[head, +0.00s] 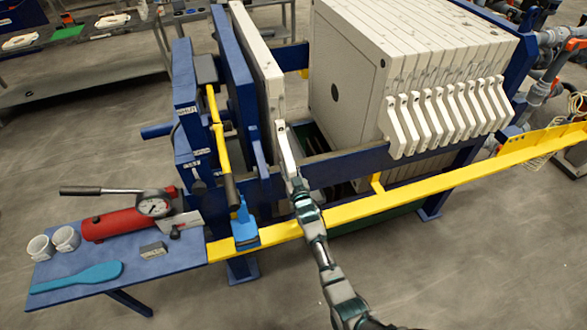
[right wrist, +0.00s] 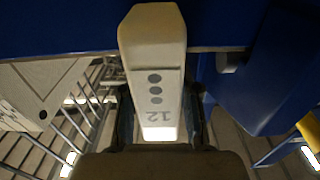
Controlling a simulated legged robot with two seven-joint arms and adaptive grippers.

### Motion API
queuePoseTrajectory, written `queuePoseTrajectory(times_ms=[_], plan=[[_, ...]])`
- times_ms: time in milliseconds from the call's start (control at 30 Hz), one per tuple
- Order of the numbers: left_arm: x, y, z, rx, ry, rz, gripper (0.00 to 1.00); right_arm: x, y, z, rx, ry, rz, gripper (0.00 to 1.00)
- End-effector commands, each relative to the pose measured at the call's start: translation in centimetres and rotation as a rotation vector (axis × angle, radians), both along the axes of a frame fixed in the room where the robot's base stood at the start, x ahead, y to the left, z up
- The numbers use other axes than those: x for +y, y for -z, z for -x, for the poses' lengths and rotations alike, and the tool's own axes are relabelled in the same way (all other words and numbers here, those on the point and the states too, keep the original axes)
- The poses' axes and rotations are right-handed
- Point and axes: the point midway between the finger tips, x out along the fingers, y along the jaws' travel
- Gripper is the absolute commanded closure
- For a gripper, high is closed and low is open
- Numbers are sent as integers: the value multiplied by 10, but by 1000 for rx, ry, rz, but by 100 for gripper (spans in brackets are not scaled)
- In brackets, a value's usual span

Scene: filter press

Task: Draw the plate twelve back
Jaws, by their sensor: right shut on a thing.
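The plate twelve (head: 262,62) is a pale upright plate at the left of the press, close beside the blue end plate. Its handle (head: 286,152) sticks out toward me over the blue side rail. In the right wrist view the handle (right wrist: 154,52) carries three grey dots and the number 12. My right gripper (head: 297,186) is shut on this handle, with one finger on each side of it in the right wrist view (right wrist: 158,122). My left gripper is in neither view.
A stack of pale plates (head: 410,60) stands to the right, across an open gap. A yellow bar (head: 360,206) runs along the front. A blue side table (head: 185,258) holds a red pump (head: 115,224), cups and a blue scraper (head: 80,277).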

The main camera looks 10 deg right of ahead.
Motion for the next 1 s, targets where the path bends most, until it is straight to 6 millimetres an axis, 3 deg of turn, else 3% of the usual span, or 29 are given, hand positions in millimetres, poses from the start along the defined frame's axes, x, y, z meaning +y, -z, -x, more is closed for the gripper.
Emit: queuePoseTrajectory(times_ms=[67, 100, 133, 567, 833, 1000], plan=[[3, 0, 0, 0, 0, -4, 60, 11, 8, 2, 18, -11, -5, 100], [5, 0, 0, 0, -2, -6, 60, 12, 8, 2, 18, -11, -5, 64], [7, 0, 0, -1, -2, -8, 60, 13, 8, 2, 18, -11, -4, 58], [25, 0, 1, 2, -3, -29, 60, -4, 5, 2, 8, -8, -13, 58], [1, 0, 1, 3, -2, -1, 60, -1, 4, 2, 9, -5, -7, 58], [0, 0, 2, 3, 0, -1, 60, 1, 4, 2, 7, -6, -6, 58]])
